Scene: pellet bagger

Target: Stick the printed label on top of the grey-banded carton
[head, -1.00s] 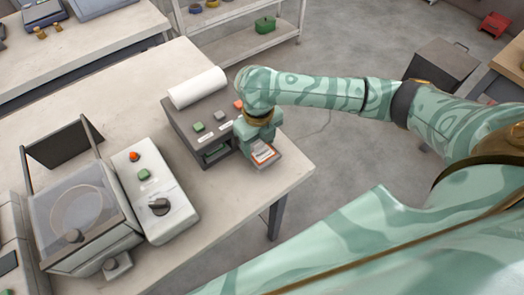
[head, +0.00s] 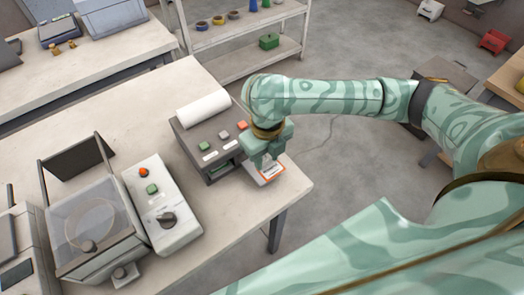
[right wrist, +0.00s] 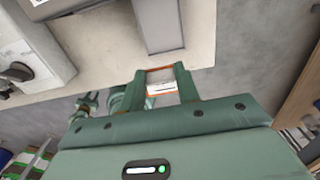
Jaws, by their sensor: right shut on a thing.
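My right gripper (head: 266,155) is at the table's right end, beside the dark grey label printer (head: 190,143). It is shut on the printed label (head: 271,173), a small white piece with an orange stripe. In the right wrist view the label (right wrist: 162,88) shows between the two fingertips. In the head view the fingers cover part of the label, and I cannot tell whether it is clear of the printer. I cannot make out a grey-banded carton in either view.
A white paper roll (head: 203,91) lies on the printer. A white control box (head: 160,205) with buttons and a clear-lidded machine (head: 90,230) stand to the left. A shelf rack (head: 240,70) stands behind. The table's near right corner (head: 290,195) is bare.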

